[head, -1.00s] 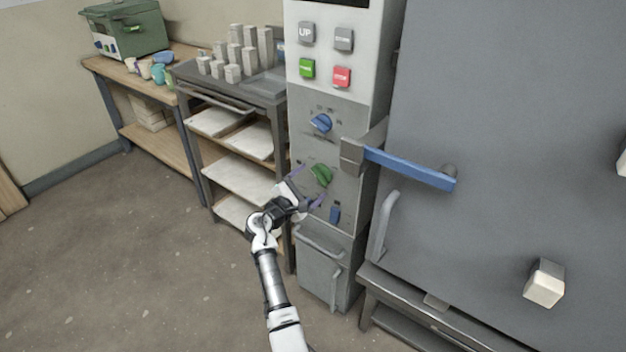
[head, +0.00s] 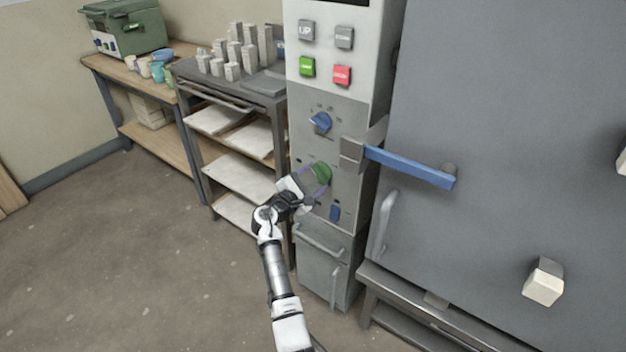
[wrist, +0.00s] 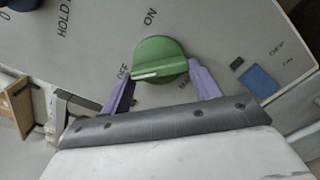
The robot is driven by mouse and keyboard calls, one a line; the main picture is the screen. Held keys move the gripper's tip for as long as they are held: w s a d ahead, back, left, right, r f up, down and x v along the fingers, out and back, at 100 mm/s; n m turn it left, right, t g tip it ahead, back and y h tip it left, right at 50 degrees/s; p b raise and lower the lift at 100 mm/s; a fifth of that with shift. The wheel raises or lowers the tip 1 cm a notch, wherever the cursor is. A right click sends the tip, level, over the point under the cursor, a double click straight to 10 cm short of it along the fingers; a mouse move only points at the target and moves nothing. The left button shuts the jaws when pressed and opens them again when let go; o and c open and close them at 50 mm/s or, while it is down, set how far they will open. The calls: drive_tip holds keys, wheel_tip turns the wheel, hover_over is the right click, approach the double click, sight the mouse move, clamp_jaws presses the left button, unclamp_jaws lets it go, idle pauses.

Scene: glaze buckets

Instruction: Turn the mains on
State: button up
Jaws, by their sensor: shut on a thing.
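The mains knob is a round green dial (head: 321,173) low on the grey control panel (head: 348,118). In the wrist view the knob (wrist: 160,58) has a white pointer line aimed toward the OFF label (wrist: 123,72); the ON label (wrist: 150,18) is above it. My gripper (head: 317,182) is at the panel front, its purple fingers on either side of the knob. In the wrist view my gripper (wrist: 163,72) is shut on the knob, with a finger at its left and right lower edges.
A blue selector knob (head: 320,123) sits above and a small blue switch (head: 335,213) below. A blue door handle (head: 410,167) juts out at right. A shelf rack (head: 238,180) stands close on the left. The floor in front is clear.

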drive_tip(key=shift+f+b, duration=0.1)
drive_tip(key=shift+b, duration=0.2)
drive_tip(key=m+b, duration=0.5)
drive_tip(key=b, duration=0.1)
drive_tip(key=m+b, duration=1.1)
drive_tip(key=b, duration=0.1)
drive_tip(key=shift+r+m, duration=0.3)
drive_tip(key=shift+r+m+b, duration=0.15)
drive_tip(key=shift+m+b, duration=0.35)
drive_tip(key=shift+m, duration=0.2)
drive_tip(key=o, duration=1)
